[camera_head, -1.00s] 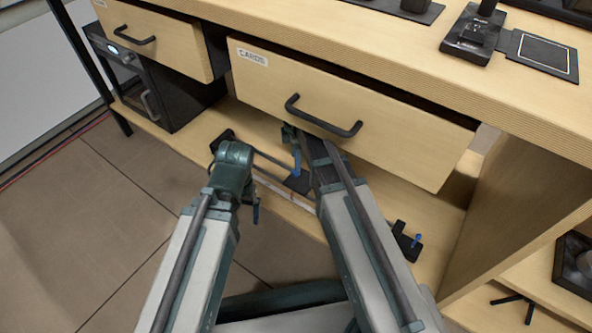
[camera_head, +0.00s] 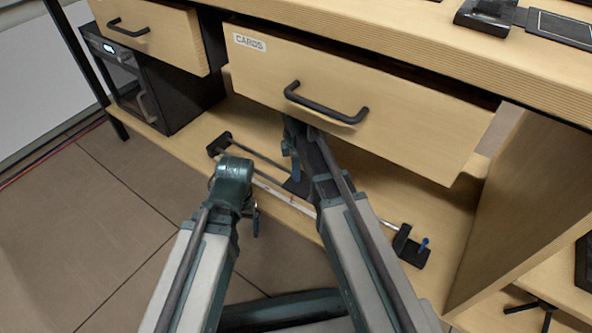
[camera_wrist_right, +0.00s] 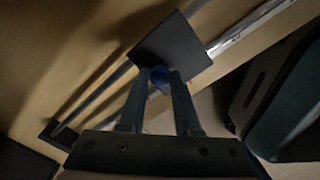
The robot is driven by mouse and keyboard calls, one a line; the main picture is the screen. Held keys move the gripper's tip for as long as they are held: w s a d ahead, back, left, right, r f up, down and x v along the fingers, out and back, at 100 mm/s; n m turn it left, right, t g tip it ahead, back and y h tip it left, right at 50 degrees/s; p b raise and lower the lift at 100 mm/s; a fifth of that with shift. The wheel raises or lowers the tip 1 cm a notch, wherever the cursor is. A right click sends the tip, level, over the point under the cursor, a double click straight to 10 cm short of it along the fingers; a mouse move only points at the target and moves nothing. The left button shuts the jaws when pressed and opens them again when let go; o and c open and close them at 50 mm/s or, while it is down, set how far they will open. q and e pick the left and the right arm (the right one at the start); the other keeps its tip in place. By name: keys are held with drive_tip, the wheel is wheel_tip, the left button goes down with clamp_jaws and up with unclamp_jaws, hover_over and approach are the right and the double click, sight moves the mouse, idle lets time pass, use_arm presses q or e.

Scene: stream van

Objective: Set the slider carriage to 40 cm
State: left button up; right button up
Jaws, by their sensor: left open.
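The slider lies on the lower shelf, with a dark end block at its far left (camera_head: 220,143) and another at its near right (camera_head: 413,250). Its dark carriage plate (camera_head: 296,188) sits between them on the rails, partly behind my right arm. In the right wrist view the carriage plate (camera_wrist_right: 172,48) carries a round blue knob (camera_wrist_right: 160,76). My right gripper (camera_wrist_right: 160,80) has its fingers on both sides of this knob, which fills the gap. My left gripper (camera_head: 256,220) is open and empty, in front of the shelf.
A drawer labelled CARDS (camera_head: 350,105) hangs partly pulled out close above my right gripper. Another drawer (camera_head: 150,35) and a black appliance (camera_head: 150,85) are at the left. A wooden side panel (camera_head: 525,200) bounds the shelf on the right. Floor is clear at left.

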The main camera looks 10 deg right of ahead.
clamp_jaws()
idle(1.0)
